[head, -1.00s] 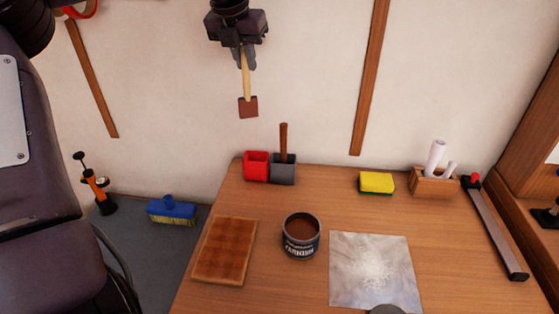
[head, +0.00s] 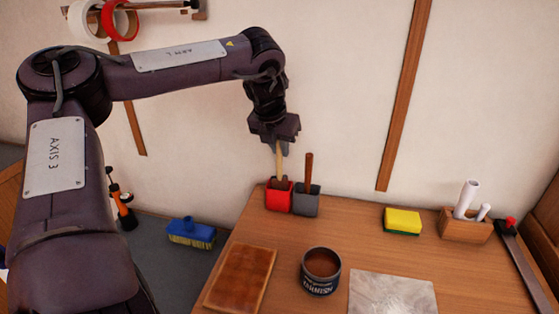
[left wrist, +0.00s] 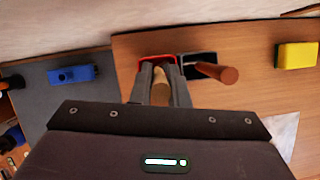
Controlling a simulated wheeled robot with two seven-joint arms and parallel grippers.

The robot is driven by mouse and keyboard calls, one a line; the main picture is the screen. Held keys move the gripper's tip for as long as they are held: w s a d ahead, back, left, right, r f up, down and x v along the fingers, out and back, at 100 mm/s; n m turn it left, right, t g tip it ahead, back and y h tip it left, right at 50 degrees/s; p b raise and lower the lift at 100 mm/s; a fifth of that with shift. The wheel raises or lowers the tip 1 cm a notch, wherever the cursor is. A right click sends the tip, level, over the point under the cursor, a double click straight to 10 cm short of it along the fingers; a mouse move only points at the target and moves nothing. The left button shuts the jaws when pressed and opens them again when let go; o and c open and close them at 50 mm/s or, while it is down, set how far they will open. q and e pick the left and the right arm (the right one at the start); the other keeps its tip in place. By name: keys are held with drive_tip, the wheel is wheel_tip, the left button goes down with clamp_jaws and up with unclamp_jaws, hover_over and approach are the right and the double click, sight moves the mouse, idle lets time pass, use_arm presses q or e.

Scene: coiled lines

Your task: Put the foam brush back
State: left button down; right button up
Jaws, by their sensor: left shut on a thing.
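My left gripper (head: 281,147) is shut on the light wooden handle of the foam brush (head: 279,163). The brush hangs upright with its head down at the red cup (head: 279,199); the head's lower part is hidden by the cup's front wall, so it appears to be inside. In the left wrist view, the brush handle (left wrist: 161,92) lies between the fingers, over the red cup (left wrist: 146,60). A grey cup (head: 306,203) beside the red one holds a dark brown handle (head: 308,170). My right gripper is not in view.
An open tin (head: 321,271) and a brown board (head: 241,279) lie in front of the cups. A yellow sponge (head: 402,221) and a wooden block with white rolls (head: 466,224) stand to the right. A blue brush (head: 191,233) lies on the floor at left.

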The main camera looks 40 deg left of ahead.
sight(278, 155)
use_arm(q)
wheel_tip(278, 155, down, 4)
drive_tip(key=shift+r, duration=0.15)
drive_tip(key=shift+f, duration=0.2)
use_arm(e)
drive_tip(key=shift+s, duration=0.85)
use_arm(q)
drive_tip(key=c, duration=1.8)
unclamp_jaws()
drive_tip(key=shift+f, duration=0.15)
drive_tip(key=shift+c, duration=0.2)
drive_tip(key=o, duration=0.4)
drive_tip(key=shift+o, duration=0.2)
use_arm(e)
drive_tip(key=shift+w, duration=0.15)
